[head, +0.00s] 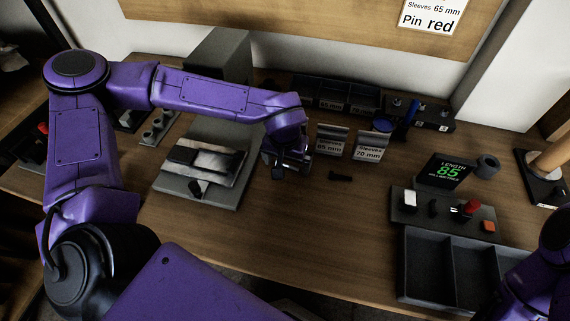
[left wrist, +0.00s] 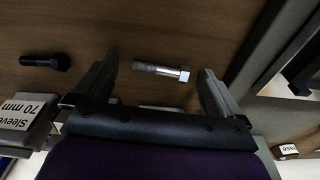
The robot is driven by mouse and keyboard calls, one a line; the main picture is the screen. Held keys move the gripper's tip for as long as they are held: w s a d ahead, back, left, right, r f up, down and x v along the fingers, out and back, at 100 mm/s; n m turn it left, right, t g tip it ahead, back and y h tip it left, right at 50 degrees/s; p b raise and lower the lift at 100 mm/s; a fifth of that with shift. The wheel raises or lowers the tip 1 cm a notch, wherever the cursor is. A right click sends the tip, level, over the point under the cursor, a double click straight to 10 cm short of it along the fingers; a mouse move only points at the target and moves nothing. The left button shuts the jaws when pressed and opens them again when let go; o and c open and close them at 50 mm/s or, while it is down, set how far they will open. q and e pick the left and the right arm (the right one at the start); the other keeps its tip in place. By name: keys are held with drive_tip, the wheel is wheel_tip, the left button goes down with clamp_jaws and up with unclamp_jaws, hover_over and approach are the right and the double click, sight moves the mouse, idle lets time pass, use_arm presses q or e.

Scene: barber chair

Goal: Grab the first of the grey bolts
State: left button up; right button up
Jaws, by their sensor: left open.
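A grey bolt (left wrist: 162,70) lies on the wooden table in the left wrist view, its hex head toward the right. My left gripper (left wrist: 157,66) is open, with one finger to each side of this bolt and gaps at both ends. In the head view the left gripper (head: 286,163) is low over the table, right of a grey stand, and I cannot make out the grey bolt there. A dark bolt (left wrist: 45,62) lies to the left in the wrist view, and also shows in the head view (head: 341,176). My right gripper is out of view.
Sleeve holders labelled 65 mm (head: 330,142) and 70 mm (head: 369,150) stand just right of the left gripper. A grey stand (head: 232,195) is on its left. A compartment tray (head: 403,265) and a length display (head: 447,171) stand at the right. The front middle table is clear.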

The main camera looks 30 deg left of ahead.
use_arm(q)
drive_tip(key=c, duration=1.1)
drive_tip(key=shift+r, duration=0.1)
drive_tip(key=shift+c, duration=0.2)
